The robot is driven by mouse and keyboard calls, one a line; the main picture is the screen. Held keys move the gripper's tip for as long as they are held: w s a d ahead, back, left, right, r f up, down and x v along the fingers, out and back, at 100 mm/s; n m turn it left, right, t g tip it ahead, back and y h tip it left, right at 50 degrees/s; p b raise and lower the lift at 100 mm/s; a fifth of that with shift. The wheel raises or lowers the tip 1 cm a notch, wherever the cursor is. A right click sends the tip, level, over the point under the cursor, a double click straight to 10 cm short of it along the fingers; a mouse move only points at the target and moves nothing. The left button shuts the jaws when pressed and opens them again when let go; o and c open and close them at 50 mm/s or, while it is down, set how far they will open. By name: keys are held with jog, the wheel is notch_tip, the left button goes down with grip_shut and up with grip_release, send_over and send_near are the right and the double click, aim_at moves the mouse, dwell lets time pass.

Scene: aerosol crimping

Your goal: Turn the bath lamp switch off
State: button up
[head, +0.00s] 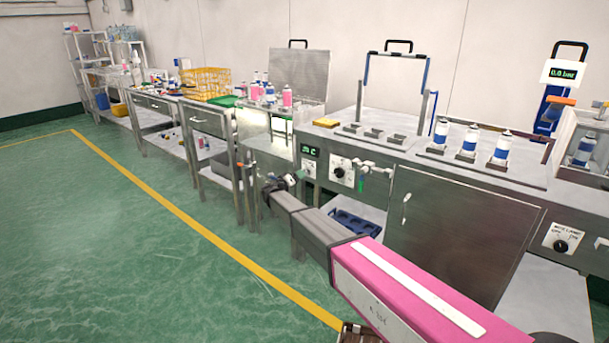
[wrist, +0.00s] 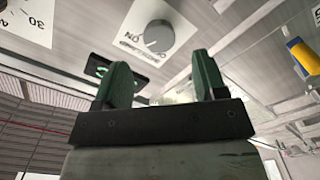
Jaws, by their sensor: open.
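A round grey knob (wrist: 158,36) on a white plate marked ON is close ahead of my gripper in the wrist view; it appears to be the bath lamp switch. The plate's other lettering is too small to read surely. In the head view the small knob (head: 309,168) sits under a green digital display (head: 310,151) on the steel bench front. My gripper (wrist: 163,82) is open and empty, its two dark green fingers apart, with the knob beyond them. In the head view my gripper (head: 284,181) is near the bench front, left of the knob. No contact shows.
A larger dial (head: 339,172) and a tap-like valve (head: 372,170) are right of the knob. Another labelled knob (head: 561,246) is far right. Blue-banded cans (head: 469,141) stand on the bench. Green floor in front is clear.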

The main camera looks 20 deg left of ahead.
aim_at(307, 172)
jog(key=x, duration=0.6)
jog(key=c, duration=0.9)
jog(key=shift+n, duration=0.3)
jog(key=n, duration=1.1)
jog(key=shift+n, duration=0.3)
